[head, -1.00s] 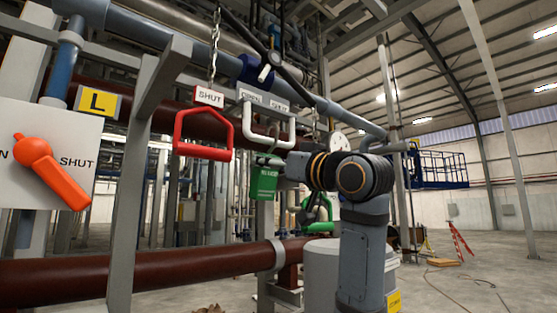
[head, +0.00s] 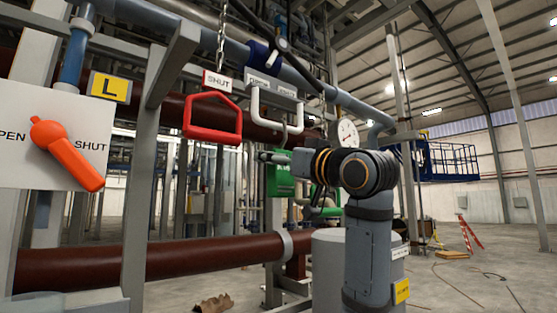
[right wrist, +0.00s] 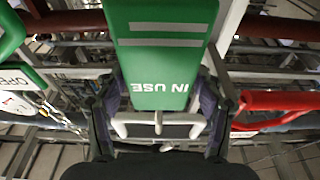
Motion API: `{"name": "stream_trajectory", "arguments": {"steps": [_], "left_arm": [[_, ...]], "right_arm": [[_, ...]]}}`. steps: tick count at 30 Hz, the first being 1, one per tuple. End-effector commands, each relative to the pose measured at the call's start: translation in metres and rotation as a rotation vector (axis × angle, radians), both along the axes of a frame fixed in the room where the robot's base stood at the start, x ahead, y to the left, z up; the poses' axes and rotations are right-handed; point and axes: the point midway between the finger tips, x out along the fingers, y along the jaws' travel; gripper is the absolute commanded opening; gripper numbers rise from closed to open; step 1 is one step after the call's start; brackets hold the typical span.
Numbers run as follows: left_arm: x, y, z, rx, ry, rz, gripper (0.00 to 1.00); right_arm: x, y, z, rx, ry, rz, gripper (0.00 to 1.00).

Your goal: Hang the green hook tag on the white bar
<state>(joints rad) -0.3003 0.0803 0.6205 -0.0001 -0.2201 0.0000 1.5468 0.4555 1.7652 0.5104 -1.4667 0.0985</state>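The green hook tag (head: 280,182) is at my right gripper (head: 266,157) in the head view, partly hidden by the arm. In the right wrist view the tag (right wrist: 160,50) fills the upper middle, with "IN USE" upside down, between the two fingers of my right gripper (right wrist: 160,100). The fingers appear closed on its sides. The white bar (head: 277,129) is a U-shaped handle above and slightly behind the gripper. It shows in the wrist view as a white bar (right wrist: 185,120) beyond the tag; contact cannot be told. My left gripper is out of view.
A red handle (head: 211,136) under a SHUT sign hangs left of the white bar. A gauge (head: 348,134) is just right of it. An orange lever (head: 70,158) is on a panel at left. A dark red pipe (head: 150,262) runs below.

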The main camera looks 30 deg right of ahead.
Motion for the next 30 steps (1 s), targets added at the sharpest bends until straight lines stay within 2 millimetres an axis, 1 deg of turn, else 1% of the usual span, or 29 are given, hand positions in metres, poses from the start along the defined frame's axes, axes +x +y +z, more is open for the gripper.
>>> {"name": "stream_trajectory", "arguments": {"steps": [8, 11, 14, 21, 24, 27, 30], "left_arm": [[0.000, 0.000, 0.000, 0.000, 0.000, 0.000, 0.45], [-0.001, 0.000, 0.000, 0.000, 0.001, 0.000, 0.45], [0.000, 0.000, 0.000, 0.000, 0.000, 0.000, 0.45], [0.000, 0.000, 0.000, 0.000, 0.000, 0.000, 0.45], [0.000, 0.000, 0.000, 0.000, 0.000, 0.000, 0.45], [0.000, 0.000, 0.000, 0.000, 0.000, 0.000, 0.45], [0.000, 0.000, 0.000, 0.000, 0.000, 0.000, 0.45]], "right_arm": [[0.000, 0.000, 0.000, 0.000, 0.000, 0.000, 0.75], [-0.006, -0.001, -0.001, 0.000, -0.001, -0.002, 0.75], [-0.021, -0.003, -0.005, -0.002, -0.003, -0.005, 0.75], [-0.080, -0.008, -0.020, -0.004, -0.002, -0.008, 0.75], [-0.098, -0.009, -0.025, -0.003, -0.001, -0.008, 0.75], [-0.109, -0.009, -0.028, -0.002, -0.001, -0.005, 0.75], [-0.114, -0.009, -0.030, -0.002, 0.001, -0.002, 0.75]]}}
